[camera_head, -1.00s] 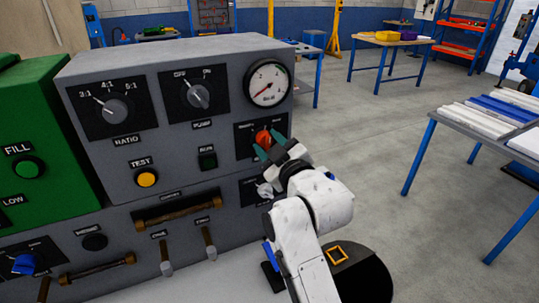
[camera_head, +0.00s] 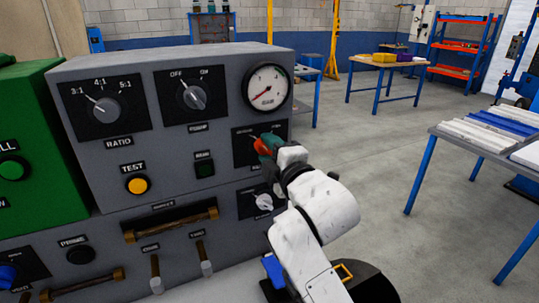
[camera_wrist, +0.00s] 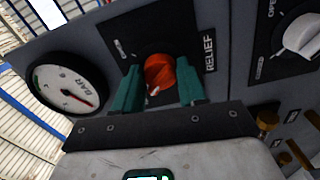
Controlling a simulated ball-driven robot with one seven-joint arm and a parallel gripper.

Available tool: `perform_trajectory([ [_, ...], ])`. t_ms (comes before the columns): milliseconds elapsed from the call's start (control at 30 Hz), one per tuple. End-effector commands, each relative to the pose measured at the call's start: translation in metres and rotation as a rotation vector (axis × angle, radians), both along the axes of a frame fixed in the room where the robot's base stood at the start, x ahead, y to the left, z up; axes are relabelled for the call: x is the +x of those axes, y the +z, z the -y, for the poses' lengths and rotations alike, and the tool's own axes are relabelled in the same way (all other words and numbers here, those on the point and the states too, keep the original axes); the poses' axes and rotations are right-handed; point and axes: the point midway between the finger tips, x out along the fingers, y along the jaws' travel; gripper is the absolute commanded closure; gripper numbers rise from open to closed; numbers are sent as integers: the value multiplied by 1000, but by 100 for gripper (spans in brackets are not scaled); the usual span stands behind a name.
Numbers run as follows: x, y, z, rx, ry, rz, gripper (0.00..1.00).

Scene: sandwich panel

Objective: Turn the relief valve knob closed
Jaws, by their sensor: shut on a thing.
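The relief knob (camera_wrist: 160,72) is orange-red, on a black plate labelled RELIEF in the wrist view. Its white mark points toward the bottom of that view. My gripper (camera_wrist: 158,90) has one teal finger on each side of the knob and is shut on it. In the head view the relief knob (camera_head: 270,140) shows as a small red patch on the panel's right side, below the gauge. My gripper (camera_head: 264,148) covers much of it there, and the plate's markings are partly hidden.
The pressure gauge (camera_head: 267,87) sits just above. A white knob (camera_head: 264,202) is below my gripper, close to my arm. Open floor lies right of the panel.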

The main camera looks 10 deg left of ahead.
Motion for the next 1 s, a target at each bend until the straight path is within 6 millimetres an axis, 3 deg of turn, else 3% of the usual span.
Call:
perform_trajectory([
  [300, 0, -2, -1, -96, 2, 60, 90],
  [833, -1, -2, -2, -115, 3, 72, 89],
  [867, -1, -2, -2, -114, 3, 72, 57],
  [1000, -1, -2, -2, -113, 2, 72, 44],
])
